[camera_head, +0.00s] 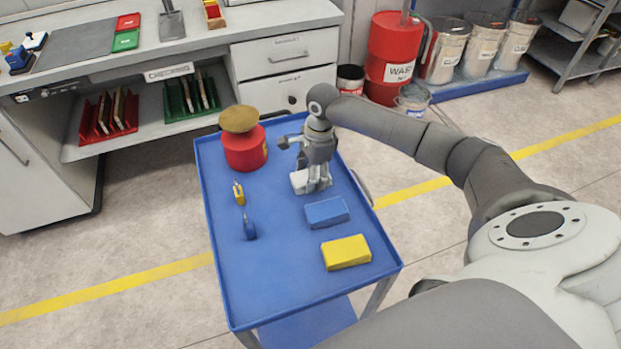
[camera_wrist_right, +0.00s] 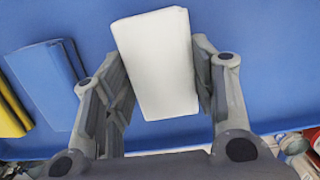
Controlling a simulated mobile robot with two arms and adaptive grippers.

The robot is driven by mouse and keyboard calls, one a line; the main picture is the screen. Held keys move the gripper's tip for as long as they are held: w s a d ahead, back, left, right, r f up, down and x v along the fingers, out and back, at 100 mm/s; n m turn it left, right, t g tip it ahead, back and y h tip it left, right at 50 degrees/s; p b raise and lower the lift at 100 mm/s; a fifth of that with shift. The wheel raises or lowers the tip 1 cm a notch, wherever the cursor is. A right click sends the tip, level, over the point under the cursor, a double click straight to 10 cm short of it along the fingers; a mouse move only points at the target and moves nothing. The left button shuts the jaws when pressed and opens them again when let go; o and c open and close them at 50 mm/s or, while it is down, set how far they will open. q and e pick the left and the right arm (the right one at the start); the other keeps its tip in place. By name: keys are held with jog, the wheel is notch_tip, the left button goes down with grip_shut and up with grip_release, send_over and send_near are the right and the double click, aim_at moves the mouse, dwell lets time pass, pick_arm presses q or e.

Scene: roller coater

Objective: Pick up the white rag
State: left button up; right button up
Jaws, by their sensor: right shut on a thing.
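The white rag (camera_head: 299,181) is a folded block at the right side of the blue cart's top, behind the blue block. My right gripper (camera_head: 314,184) points down over it, and its fingers hide part of it. In the right wrist view the white rag (camera_wrist_right: 158,65) lies between the two fingers of my right gripper (camera_wrist_right: 160,95), which are shut on it. The head view does not show clearly whether the rag touches the cart top. My left gripper is not in view.
A workbench (camera_head: 200,45) stands behind. Drums stand at the back right.

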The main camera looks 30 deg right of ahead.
jog(key=shift+r, duration=0.15)
jog(key=shift+c, duration=0.3)
jog(key=shift+r, duration=0.2)
notch_tip(320, 180, up, 2)
jog(key=shift+w+r, duration=0.1)
jog(key=shift+r, duration=0.05)
jog(key=s+a+r, duration=0.2)
jog(key=s+r, duration=0.3)
jog(key=s, duration=0.1)
jog(key=s+a+r, duration=0.2)
jog(key=s+r, duration=0.3)
jog(key=s, duration=0.2)
jog(key=shift+s+a, duration=0.2)
jog(key=shift+a, duration=0.2)
